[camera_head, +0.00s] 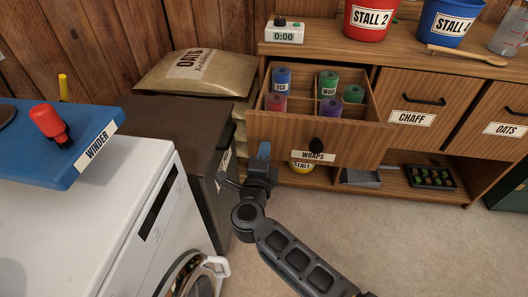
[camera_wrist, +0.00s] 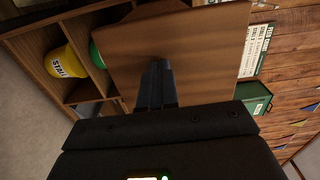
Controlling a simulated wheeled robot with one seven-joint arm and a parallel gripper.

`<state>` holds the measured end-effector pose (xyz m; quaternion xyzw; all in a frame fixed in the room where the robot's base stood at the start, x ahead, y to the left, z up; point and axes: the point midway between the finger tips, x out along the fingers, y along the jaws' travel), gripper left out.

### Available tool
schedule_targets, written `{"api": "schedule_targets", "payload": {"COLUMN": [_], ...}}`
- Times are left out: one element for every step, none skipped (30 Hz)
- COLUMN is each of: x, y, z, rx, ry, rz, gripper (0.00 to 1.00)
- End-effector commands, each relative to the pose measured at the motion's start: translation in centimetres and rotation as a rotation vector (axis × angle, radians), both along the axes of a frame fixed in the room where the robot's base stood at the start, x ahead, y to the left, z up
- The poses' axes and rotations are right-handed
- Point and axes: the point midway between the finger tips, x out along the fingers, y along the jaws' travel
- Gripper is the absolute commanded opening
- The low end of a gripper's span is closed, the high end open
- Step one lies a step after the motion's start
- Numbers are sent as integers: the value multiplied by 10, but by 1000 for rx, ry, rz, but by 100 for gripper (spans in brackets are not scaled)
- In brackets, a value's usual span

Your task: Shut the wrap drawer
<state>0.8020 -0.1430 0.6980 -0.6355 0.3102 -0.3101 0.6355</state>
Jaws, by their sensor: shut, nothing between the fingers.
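The wrap drawer (camera_head: 274,128) is pulled open from the wooden cabinet in the head view. Its front carries a black knob (camera_head: 317,145) and a WRAPS label (camera_head: 313,155). Several rolled wraps stand in its compartments, including a blue roll (camera_head: 281,80), a green roll (camera_head: 328,82) and a purple roll (camera_head: 330,107). My gripper (camera_head: 264,151) is near the drawer front's lower left, left of the knob. Its fingers are shut and empty. In the wrist view the fingers (camera_wrist: 157,85) show against a wooden panel (camera_wrist: 195,50). I cannot tell whether they touch it.
A white machine (camera_head: 105,205) and a dark cabinet (camera_head: 180,125) stand left of my gripper. Buckets and a timer (camera_head: 285,33) stand on the cabinet top. Floor (camera_head: 400,240) at right is clear.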

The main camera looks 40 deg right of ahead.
Motion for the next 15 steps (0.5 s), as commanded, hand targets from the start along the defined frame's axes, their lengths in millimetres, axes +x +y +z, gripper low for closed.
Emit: {"api": "schedule_targets", "payload": {"x": [1, 1, 3, 4, 5, 8, 11, 14, 18, 21, 25, 31, 36, 40, 47], "y": [-1, -2, -3, -5, -7, -11, -14, -18, -23, -28, -33, -40, -46, -52, -60], "z": [0, 0, 0, 0, 0, 0, 0, 1, 1, 1, 1, 1, 1, 1, 0], "rx": [0, 0, 0, 0, -1, -1, -1, 0, 0, 0, 0, 0, -1, -1, -1], "ry": [0, 0, 0, 0, -1, -1, -1, -1, -1, -1, -1, -1, -2, -2, -2], "rz": [0, 0, -1, -1, -2, -3, -3, -2, -2, -3, -4, -3, -4, -4, -3], "gripper": [0, 0, 0, 0, 0, 0, 0, 0, 0, 0, 0, 0, 0, 0, 0]}}
